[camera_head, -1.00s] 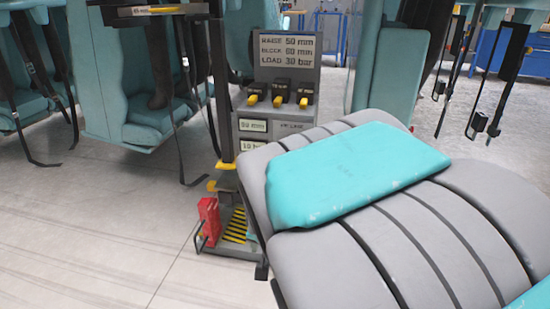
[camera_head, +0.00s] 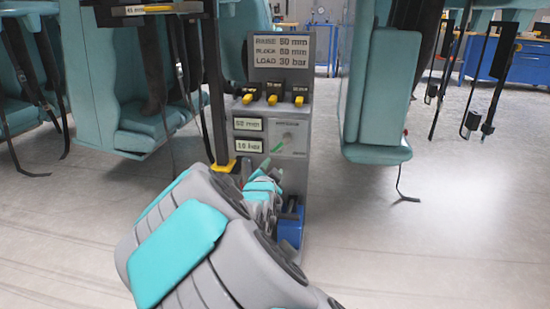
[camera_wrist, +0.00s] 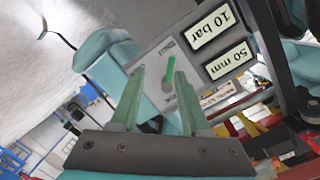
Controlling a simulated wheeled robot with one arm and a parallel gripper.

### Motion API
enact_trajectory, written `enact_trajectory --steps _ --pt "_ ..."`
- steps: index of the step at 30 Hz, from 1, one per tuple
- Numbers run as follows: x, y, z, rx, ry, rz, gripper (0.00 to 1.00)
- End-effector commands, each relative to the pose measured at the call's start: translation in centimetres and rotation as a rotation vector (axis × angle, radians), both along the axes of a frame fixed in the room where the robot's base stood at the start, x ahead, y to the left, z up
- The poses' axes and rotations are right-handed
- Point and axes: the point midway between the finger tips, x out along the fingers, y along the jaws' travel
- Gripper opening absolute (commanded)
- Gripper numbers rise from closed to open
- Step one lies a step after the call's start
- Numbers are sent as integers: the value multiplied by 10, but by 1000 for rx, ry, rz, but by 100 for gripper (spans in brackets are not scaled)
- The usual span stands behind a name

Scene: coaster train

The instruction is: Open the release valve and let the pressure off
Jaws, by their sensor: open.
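The grey control stand (camera_head: 300,190) stands in the middle of the head view. My gripper (camera_head: 270,170) is just below and in front of the panel. Nothing is held.
A row of yellow-tipped levers (camera_head: 272,99) sits above the panel, under a placard (camera_head: 283,53) with raise, block and load values. A blue unit (camera_head: 290,226) is low on the stand. Teal train seats (camera_head: 380,100) hang on both sides. Floor at right is clear.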

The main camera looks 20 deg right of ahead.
Motion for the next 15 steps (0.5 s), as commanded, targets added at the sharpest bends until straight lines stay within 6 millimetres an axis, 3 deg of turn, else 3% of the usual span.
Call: enact_trajectory --steps 6,15 --pt "11 -5 14 -42 -132 -14 46" --pt "32 -21 15 -43 -136 -18 46"
